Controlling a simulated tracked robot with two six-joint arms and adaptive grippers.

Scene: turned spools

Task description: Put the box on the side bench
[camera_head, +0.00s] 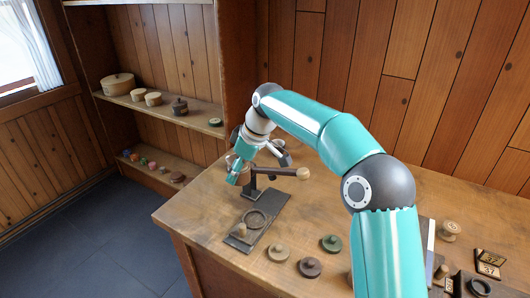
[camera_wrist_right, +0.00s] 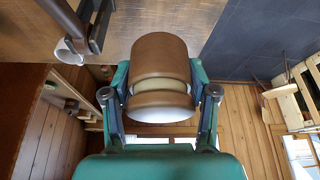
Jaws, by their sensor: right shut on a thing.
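My right gripper (camera_head: 236,172) hangs over the far left part of the wooden workbench (camera_head: 200,212), near a dark stand. In the right wrist view its two fingers (camera_wrist_right: 160,98) are shut on a round brown turned box (camera_wrist_right: 160,55) with a pale band round its middle. In the head view the box is mostly hidden by the gripper. I cannot tell which surface is the side bench. My left gripper is not in view.
A dark stand with a lever and wooden knob (camera_head: 303,174) rises from a plate bearing a ring (camera_head: 256,219). Several small lidded turned pieces (camera_head: 278,252) lie along the near edge. Shelves (camera_head: 185,110) with turned pots stand at back left. The bench's left corner is bare.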

